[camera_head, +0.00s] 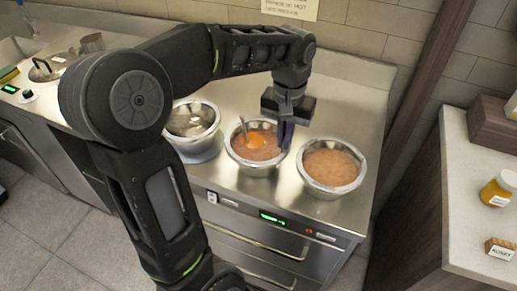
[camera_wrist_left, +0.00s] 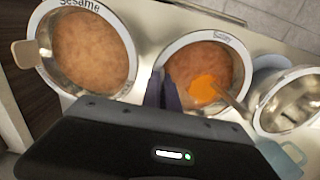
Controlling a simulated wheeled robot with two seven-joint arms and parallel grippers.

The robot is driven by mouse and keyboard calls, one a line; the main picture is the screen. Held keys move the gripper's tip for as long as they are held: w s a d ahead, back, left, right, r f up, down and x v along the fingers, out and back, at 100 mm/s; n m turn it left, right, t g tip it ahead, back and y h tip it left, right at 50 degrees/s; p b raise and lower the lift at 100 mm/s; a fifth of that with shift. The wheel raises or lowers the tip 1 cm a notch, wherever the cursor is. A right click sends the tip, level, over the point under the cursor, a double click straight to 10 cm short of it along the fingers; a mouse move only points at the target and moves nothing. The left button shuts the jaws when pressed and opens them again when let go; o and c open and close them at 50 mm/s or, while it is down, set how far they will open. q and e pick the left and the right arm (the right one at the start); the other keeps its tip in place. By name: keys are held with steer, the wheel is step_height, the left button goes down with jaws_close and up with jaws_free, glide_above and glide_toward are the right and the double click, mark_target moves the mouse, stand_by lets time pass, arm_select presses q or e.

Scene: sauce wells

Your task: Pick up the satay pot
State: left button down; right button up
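The satay pot (camera_head: 243,161) is the middle of three round metal pots in a steel counter. It holds reddish-brown sauce and an orange ladle (camera_head: 254,140). In the left wrist view the satay pot (camera_wrist_left: 204,36) has a pale rim with small lettering, and the ladle (camera_wrist_left: 204,90) lies in the sauce. My left gripper (camera_head: 284,146) points down at the pot's right rim. In the left wrist view its dark fingers (camera_wrist_left: 167,92) are close together at that rim. Whether they are closed on it I cannot tell. My right gripper is not in view.
The sesame pot (camera_head: 330,167) stands just right of the satay pot. A metal pot (camera_head: 192,119) without sauce stands left. My left arm crosses the counter's left side. A side counter (camera_head: 462,160) at right holds a yellow jar (camera_head: 497,190) and a small labelled block (camera_head: 500,249).

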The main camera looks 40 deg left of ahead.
arm_select(q)
steer(key=shift+w+r, duration=0.1)
stand_by(0.6)
steer(key=shift+r, duration=0.55)
step_height(320, 180, up, 4)
steer(key=shift+f, duration=0.1)
step_height(320, 180, up, 4)
steer(key=shift+f+p, duration=0.15)
steer(key=shift+p, duration=0.95)
steer(key=shift+r+p, duration=0.7)
steer(key=shift+p, duration=0.05)
steer(key=shift+f, duration=0.1)
